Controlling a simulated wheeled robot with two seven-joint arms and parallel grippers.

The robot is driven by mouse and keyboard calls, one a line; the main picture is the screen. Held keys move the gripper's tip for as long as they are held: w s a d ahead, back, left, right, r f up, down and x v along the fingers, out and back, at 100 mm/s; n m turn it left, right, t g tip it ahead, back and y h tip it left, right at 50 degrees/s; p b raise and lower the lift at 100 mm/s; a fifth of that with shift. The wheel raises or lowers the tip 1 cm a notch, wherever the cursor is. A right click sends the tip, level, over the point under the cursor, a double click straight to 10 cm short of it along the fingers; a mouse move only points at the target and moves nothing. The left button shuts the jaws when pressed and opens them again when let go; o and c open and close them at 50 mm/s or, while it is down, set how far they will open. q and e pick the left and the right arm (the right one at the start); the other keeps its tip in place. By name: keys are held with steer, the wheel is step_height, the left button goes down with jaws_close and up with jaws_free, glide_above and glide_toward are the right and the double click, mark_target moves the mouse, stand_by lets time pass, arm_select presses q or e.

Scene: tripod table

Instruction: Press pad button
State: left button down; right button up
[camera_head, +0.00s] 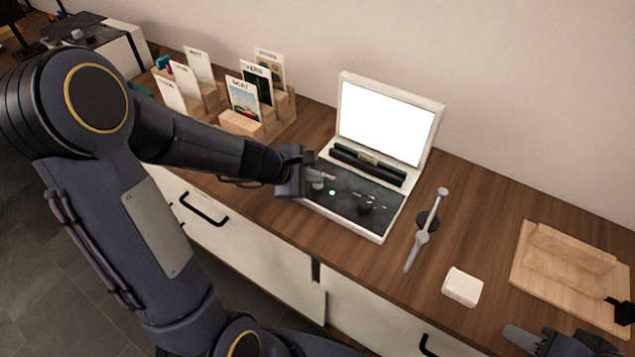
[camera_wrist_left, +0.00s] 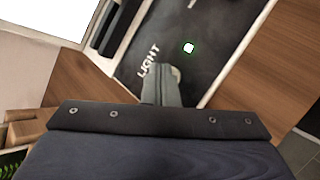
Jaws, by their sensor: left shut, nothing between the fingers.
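The pad is an open white case (camera_head: 378,232) with a bright white screen (camera_head: 386,122) in its raised lid and a dark control panel in its base. My left gripper (camera_head: 322,180) is shut and empty over the panel's left part, a little left of the glowing button. In the left wrist view its fingertips (camera_wrist_left: 172,78) are close below the button, apart from it in the picture. My right gripper (camera_head: 545,342) is partly cut off at the lower right.
Wooden holders with cards (camera_head: 243,100) stand behind my left forearm.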

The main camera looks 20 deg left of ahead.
mark_target(314, 186)
stand_by(0.3)
arm_select(q)
steer(key=shift+r+p, duration=0.6)
steer(key=shift+r, duration=0.05)
step_height(314, 186, up, 6)
steer(key=p, duration=0.5)
steer(key=shift+p, duration=0.3)
